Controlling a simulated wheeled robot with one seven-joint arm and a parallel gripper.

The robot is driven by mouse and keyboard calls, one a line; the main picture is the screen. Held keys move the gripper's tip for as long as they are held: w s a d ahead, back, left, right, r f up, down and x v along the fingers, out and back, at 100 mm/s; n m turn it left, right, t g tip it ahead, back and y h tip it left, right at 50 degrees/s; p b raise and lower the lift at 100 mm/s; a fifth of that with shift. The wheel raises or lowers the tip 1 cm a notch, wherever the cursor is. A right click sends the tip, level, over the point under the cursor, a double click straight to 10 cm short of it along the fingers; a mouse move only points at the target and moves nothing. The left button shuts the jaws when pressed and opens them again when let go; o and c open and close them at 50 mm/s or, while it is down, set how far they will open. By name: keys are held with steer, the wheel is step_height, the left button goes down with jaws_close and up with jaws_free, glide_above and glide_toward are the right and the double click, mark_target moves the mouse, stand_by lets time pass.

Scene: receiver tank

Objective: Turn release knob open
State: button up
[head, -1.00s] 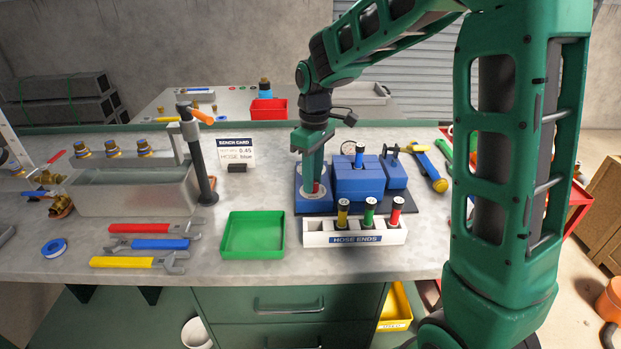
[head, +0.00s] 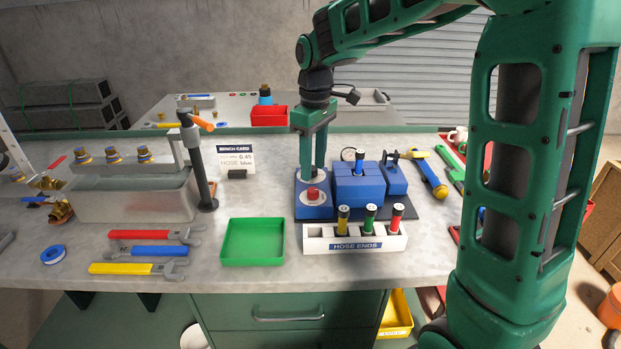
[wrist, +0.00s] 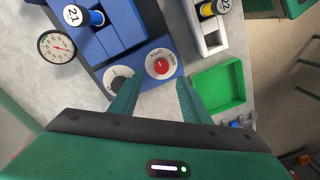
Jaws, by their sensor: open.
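The red release knob (head: 312,193) sits on a round white dial on top of the low blue block (head: 313,210), at the front left of the blue unit. The wrist view shows the red knob (wrist: 161,67) with OPEN and SHUT lettering around it. Its setting is too small to read surely. My gripper (head: 314,170) is open and empty, pointing down just above and behind the knob in the head view. In the wrist view the knob lies just beyond and between the fingertips (wrist: 158,84). A second, dark knob (wrist: 119,84) on a white dial is partly behind one finger.
A white hose-ends rack (head: 354,238) with yellow, green and red plugs stands in front of the block. A green tray (head: 253,242) is to its left. Taller blue blocks (head: 358,185) and a gauge (head: 348,154) stand close on the right.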

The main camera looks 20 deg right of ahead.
step_height(320, 180, up, 5)
steer(key=shift+w+f, duration=0.1)
steer(key=shift+f, duration=0.1)
stand_by(0.4)
